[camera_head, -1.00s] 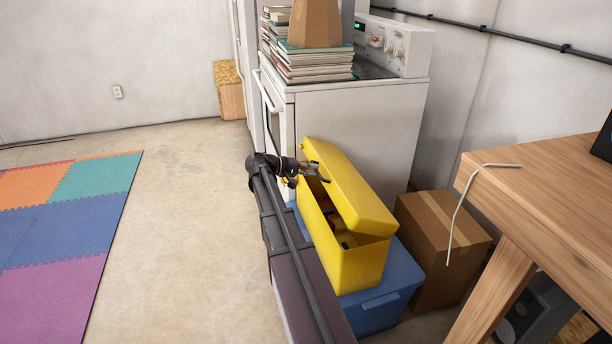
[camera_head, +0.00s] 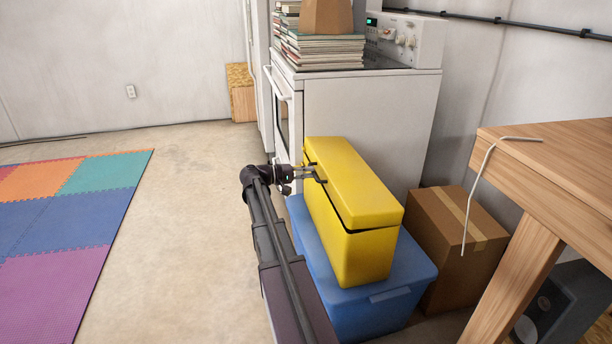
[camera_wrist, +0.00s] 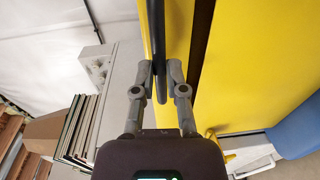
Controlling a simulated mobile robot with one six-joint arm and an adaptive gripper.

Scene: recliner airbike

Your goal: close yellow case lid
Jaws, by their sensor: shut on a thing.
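The yellow case lid (camera_head: 356,180) lies low over the yellow case (camera_head: 362,258), with a thin dark gap between them at the near end. The case stands on a blue bin. My gripper (camera_head: 318,173) is at the lid's left long side, near the far end. In the wrist view my gripper (camera_wrist: 161,72) is shut on a dark bar, which looks like the lid's handle, beside the lid's yellow strip (camera_wrist: 172,35). A dark slit separates this strip from the yellow case wall (camera_wrist: 245,70). The case's inside is hidden.
The blue bin (camera_head: 377,308) is under the case. A cardboard box (camera_head: 455,255) and a wooden table (camera_head: 560,160) stand to the right. A white stove (camera_head: 375,125) with stacked books (camera_head: 322,50) is behind.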

